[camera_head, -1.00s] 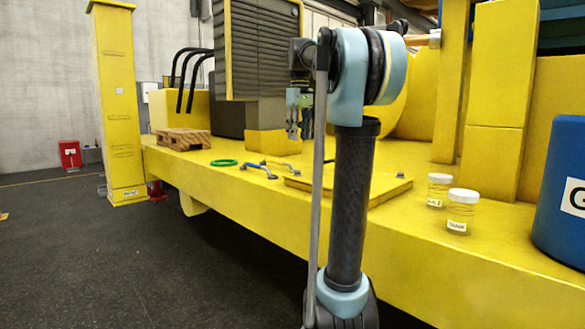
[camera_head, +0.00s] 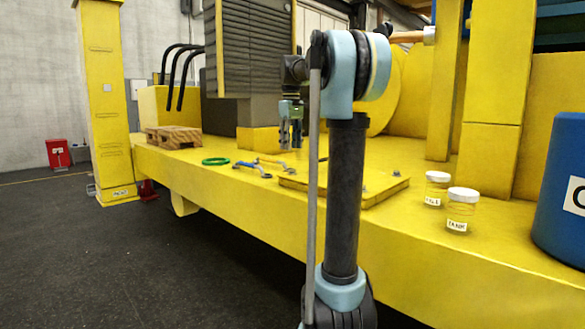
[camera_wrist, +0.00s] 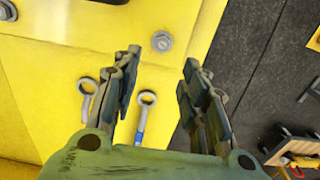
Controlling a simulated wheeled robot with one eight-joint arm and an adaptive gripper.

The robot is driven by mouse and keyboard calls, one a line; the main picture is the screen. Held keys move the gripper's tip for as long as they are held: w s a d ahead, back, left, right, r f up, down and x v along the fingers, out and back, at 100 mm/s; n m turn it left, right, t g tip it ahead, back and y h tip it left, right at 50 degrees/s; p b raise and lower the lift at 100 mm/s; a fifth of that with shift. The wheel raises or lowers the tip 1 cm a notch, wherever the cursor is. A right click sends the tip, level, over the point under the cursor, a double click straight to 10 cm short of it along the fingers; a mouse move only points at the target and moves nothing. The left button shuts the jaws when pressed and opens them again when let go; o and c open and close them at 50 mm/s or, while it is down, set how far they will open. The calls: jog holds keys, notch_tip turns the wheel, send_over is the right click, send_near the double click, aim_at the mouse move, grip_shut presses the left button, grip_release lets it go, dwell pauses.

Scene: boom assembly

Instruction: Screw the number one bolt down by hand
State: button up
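A grey hex bolt (camera_wrist: 162,41) with a washer sits on the yellow cover plate, beyond my fingertips in the wrist view. A bolt (camera_head: 396,173) also shows on the right part of the plate (camera_head: 372,198) in the head view. I cannot read a number on either, or tell whether they are the same one. My gripper (camera_wrist: 161,60) is open and empty, its two fingers well apart, with the bolt ahead of the gap. In the head view my gripper (camera_head: 290,140) hangs over the deck near the plate's back left. My arm hides part of the plate.
Two lidded jars (camera_head: 436,188) (camera_head: 461,210) and a blue barrel (camera_head: 562,195) stand at the right. A wooden pallet (camera_head: 173,139) is at the far left.

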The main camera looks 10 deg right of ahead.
aim_at(292, 171)
notch_tip(292, 171, down, 9)
jog(key=shift+r, duration=0.1)
dwell(0.3)
grip_shut()
